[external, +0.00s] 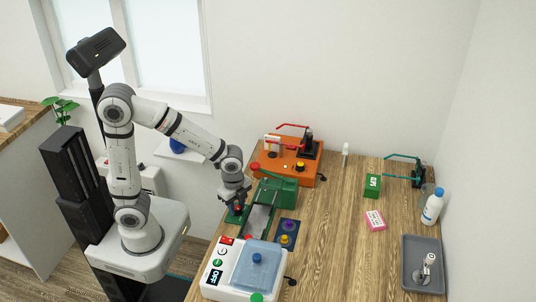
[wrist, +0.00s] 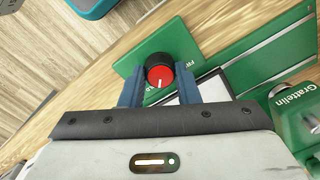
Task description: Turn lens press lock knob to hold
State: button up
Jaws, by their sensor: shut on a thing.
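The lock knob (wrist: 160,71) is a black round knob with a red top and a white pointer mark. It sits on a green base plate, and its mark points down toward my wrist in the wrist view. My gripper (wrist: 160,84) has its two blue fingers shut on the knob, one on each side. The printed labels beside the knob are partly hidden. In the external view my gripper (external: 238,205) is low over the near left end of the green press (external: 276,192), with the red knob top (external: 239,209) just showing.
An orange machine (external: 272,163) with a red lever stands behind the green press. A white box with buttons and a blue lid (external: 257,262) stands in front. A blue knob panel (external: 286,233) is to the right.

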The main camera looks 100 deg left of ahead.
aim_at(236, 208)
dwell(0.3)
jog(key=o, duration=1)
notch_tip(236, 208, up, 8)
jog(key=shift+d+f+p, duration=0.1)
jog(key=shift+p, duration=0.25)
jog(key=s+d+n, duration=0.2)
jog(key=d, duration=0.2)
jog(key=s+d+r+n+t+p, duration=0.1)
jog(key=s+d+n, duration=0.1)
jog(key=s+d, duration=0.1)
jog(key=s+d+r+n+t+p, duration=0.1)
jog(key=s+d+n, duration=0.1)
jog(key=d, duration=0.4)
jog(key=shift+s, duration=0.7)
